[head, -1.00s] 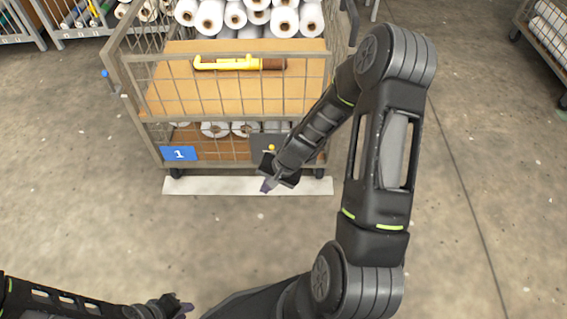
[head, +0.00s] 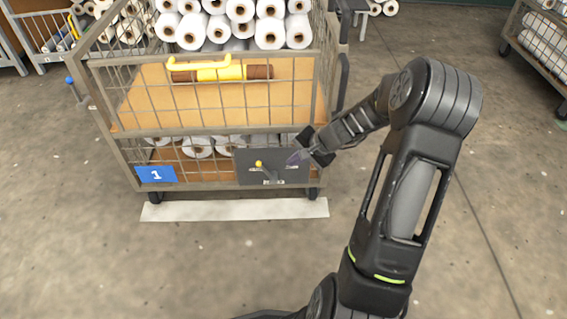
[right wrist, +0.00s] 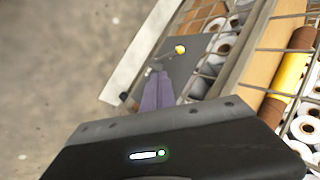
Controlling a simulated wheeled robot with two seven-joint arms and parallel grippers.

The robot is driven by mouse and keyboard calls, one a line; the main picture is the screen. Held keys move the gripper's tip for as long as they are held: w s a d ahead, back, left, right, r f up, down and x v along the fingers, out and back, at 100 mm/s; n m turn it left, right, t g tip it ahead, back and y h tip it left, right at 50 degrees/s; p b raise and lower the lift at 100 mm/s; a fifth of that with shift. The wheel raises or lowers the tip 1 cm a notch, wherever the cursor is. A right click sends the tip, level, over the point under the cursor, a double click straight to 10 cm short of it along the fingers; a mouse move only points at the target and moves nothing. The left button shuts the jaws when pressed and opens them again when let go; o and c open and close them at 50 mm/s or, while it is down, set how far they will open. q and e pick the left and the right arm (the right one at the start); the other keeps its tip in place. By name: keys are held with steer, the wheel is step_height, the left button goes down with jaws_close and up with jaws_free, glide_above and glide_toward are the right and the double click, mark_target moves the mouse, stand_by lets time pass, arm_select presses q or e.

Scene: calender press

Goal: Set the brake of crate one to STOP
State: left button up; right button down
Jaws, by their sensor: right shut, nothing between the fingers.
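Crate one is a wire-mesh crate (head: 135,110) with a blue number 1 sign (head: 156,175) at its lower left. A dark brake plate (head: 285,178) is on its lower right front. The brake lever has a yellow knob (head: 259,164), which stands at the left part of the plate. Pale labels on the plate are too small to read. My right gripper (head: 294,158) is shut and empty, in front of the plate's right part, to the right of the knob. In the right wrist view the closed purple fingertips (right wrist: 158,78) point toward the plate, apart from the yellow knob (right wrist: 180,49).
A white floor strip (head: 235,209) runs beneath the front. Other crates stand at the back left and right (head: 540,45). The floor in front is clear.

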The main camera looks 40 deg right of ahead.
steer(key=b, duration=0.3)
glide_toward(265, 170)
step_height(265, 170, down, 3)
steer(key=w+f, duration=0.1)
steer(key=w+a+f+b, duration=0.1)
steer(key=w, duration=0.1)
steer(key=shift+w, duration=0.2)
steer(key=shift+r+p, duration=0.1)
steer(key=shift+p, duration=0.25)
steer(key=p, duration=0.1)
steer(key=w+a+h+p, duration=0.1)
steer(key=p, duration=0.1)
steer(key=shift+w+a+f+g, duration=0.1)
steer(key=shift+a+f+g, duration=0.2)
steer(key=shift+g, duration=0.1)
steer(key=shift+d, duration=0.1)
